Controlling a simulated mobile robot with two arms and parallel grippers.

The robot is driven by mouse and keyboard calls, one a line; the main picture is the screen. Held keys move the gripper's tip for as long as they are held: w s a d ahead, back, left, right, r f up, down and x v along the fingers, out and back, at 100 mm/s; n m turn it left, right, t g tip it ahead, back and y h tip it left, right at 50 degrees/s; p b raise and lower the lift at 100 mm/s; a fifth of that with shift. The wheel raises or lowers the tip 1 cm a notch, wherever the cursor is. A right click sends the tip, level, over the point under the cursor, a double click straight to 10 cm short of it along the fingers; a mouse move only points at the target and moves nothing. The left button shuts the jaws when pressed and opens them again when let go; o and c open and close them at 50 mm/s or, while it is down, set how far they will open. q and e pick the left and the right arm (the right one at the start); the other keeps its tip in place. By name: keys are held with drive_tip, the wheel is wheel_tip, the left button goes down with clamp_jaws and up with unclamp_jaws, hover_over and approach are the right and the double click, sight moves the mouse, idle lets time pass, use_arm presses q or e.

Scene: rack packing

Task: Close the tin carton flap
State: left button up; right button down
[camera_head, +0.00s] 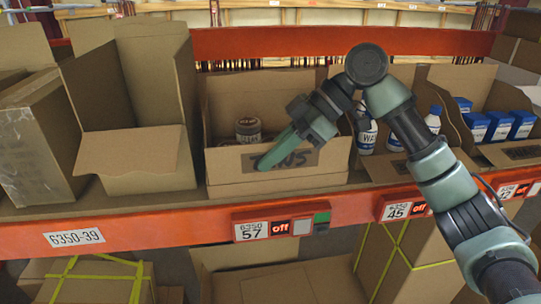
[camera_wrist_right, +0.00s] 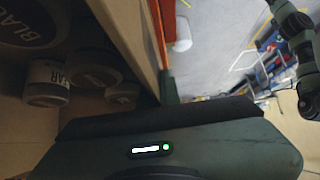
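The tin carton (camera_head: 225,168) is an open cardboard box in the middle of the shelf. Its front flap or panel bears a dark label reading TINS (camera_head: 300,158); its exact tilt is hard to tell. A tall back panel (camera_head: 270,92) stands behind. Round tins (camera_head: 248,128) sit inside; tins (camera_wrist_right: 47,82) also show in the right wrist view, beside a cardboard panel (camera_wrist_right: 128,38). My right gripper (camera_head: 263,164) is in front of the label, close to the panel; contact is unclear. Its fingers look together as one green piece, holding nothing visible. My left gripper is not seen.
An open carton (camera_head: 130,155) with a folded-out flap stands left. Cartons of white bottles (camera_head: 366,135) and blue boxes (camera_head: 498,125) stand right. The orange shelf edge (camera_head: 170,229) runs below, with more cartons (camera_head: 290,283) underneath.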

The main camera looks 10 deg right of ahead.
drive_tip(key=shift+f, duration=0.2)
drive_tip(key=c, duration=1.6)
unclamp_jaws()
drive_tip(key=shift+c, duration=0.2)
drive_tip(key=shift+s+a+r, duration=0.1)
drive_tip(key=shift+r, duration=0.1)
drive_tip(key=shift+d+r, duration=0.15)
drive_tip(key=shift+d, duration=0.15)
drive_tip(key=b+v, duration=0.3)
drive_tip(key=v, duration=0.3)
drive_tip(key=shift+d+r, duration=0.4)
drive_tip(key=shift+r, duration=0.05)
